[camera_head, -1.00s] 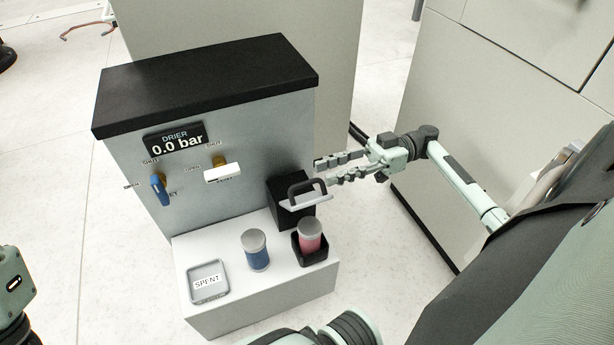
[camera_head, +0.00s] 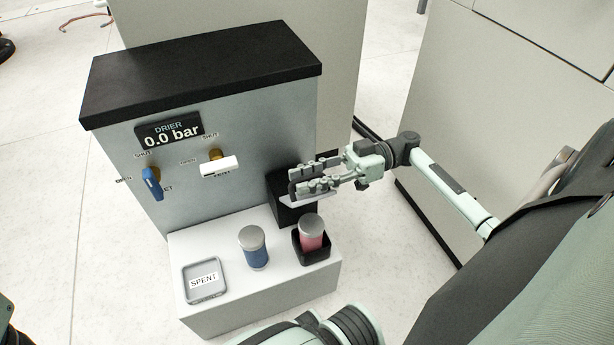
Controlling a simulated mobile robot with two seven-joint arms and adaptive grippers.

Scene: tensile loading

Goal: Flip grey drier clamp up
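The grey drier clamp (camera_head: 304,202) is a light grey plate in front of a black block (camera_head: 279,187) on the drier's front right. Its dark handle is mostly hidden behind my fingers. My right gripper (camera_head: 294,181) reaches in from the right, with its fingers at the clamp's handle. A gap shows between the two fingers, so it looks open. Whether the handle lies between them or they touch it is hard to see. My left gripper is out of view.
Below the clamp, a red cartridge (camera_head: 311,232) stands in a black holder (camera_head: 315,254). A blue cartridge (camera_head: 253,248) and a grey tray marked SPENT (camera_head: 188,291) are on the white ledge. A blue valve handle (camera_head: 152,183) and a white one (camera_head: 221,167) are on the panel reading 0.0 bar.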

